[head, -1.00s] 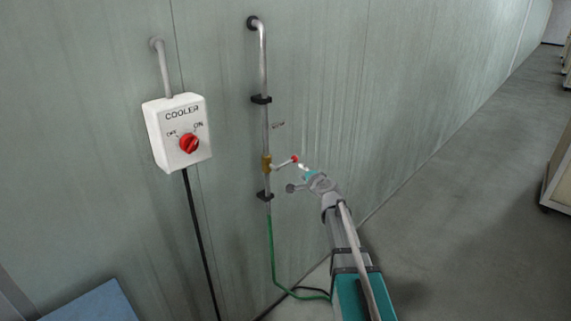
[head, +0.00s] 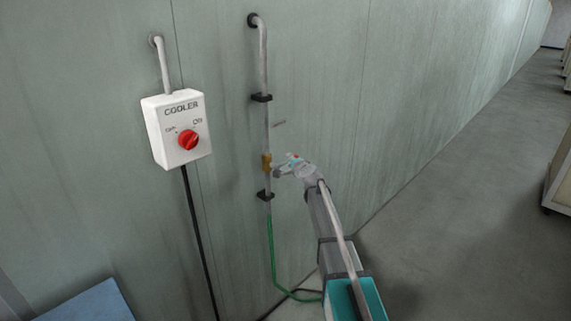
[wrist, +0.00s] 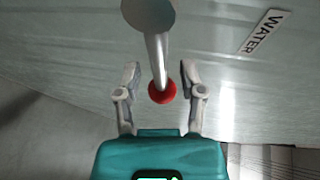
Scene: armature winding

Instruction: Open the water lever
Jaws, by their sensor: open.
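The water lever is a pale metal rod with a red ball end (wrist: 162,91), in the middle of the wrist view. It comes off a brass valve (head: 267,163) on the vertical wall pipe (head: 265,120). My gripper (wrist: 159,75) is open, with one finger on each side of the lever and the red end between them, close to the gripper body. No finger clearly touches the lever. In the head view my gripper (head: 289,164) is at the valve and hides most of the lever; only a bit of red shows. A WATER label (wrist: 263,32) is on the wall.
A white COOLER box (head: 177,128) with a red knob (head: 188,140) hangs on the wall to the left. A green hose (head: 271,245) runs down from the pipe. A blue surface (head: 88,303) is at the lower left.

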